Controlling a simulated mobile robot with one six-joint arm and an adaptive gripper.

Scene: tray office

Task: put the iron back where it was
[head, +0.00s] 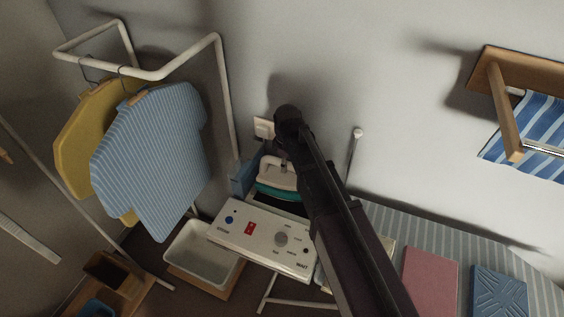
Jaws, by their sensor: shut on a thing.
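The iron (276,186) has a white handle and upper body with a teal band. It is at the middle of the head view, just behind the white control panel. My gripper (284,163) is at the iron's handle, below the dark end of my arm, and is shut on the iron. My arm crosses in front and hides part of the gripper and the iron's right side. I cannot tell whether the iron's sole touches the dark surface beneath it.
A control panel (263,238) with knobs and a red switch stands in front of the iron. A blue box (242,177) is close on its left. A white basin (203,254) sits lower left. Shirts hang on a rail (190,58). A striped board with folded cloths (430,272) extends right.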

